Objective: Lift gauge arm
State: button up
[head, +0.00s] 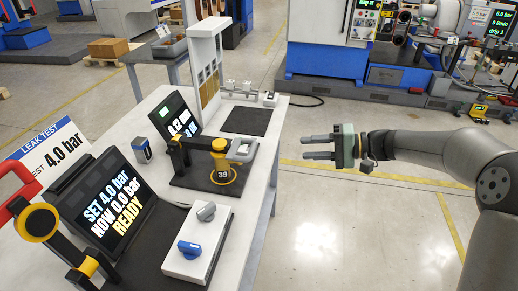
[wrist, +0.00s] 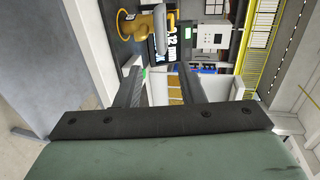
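The gauge arm (head: 197,144) appears to be the black bar with yellow joints on a black base plate (head: 205,180) on the white bench. A grey block (head: 241,149) stands just right of the hub. My gripper (head: 318,147) is in the air right of the bench, fingers pointing left toward the gauge, well apart from it. The fingers are spread with nothing between them. In the wrist view my gripper (wrist: 157,85) is also open; a yellow part (wrist: 145,22) shows beyond its fingertips.
A tilted display (head: 175,120) stands behind the gauge. In front are a leak-test screen (head: 105,195) and a white box with a blue knob (head: 195,245). A white post (head: 208,50) rises at the back. The space between my gripper and the bench looks clear.

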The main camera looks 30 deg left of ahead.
aim_at(253, 148)
jog(key=p+x, duration=0.3)
jog(key=x, duration=1.3)
jog(key=shift+s+a+f, duration=0.2)
jog(key=shift+a, duration=0.05)
jog(key=shift+c, duration=0.4)
jog(key=shift+r, duration=0.1)
grip_shut()
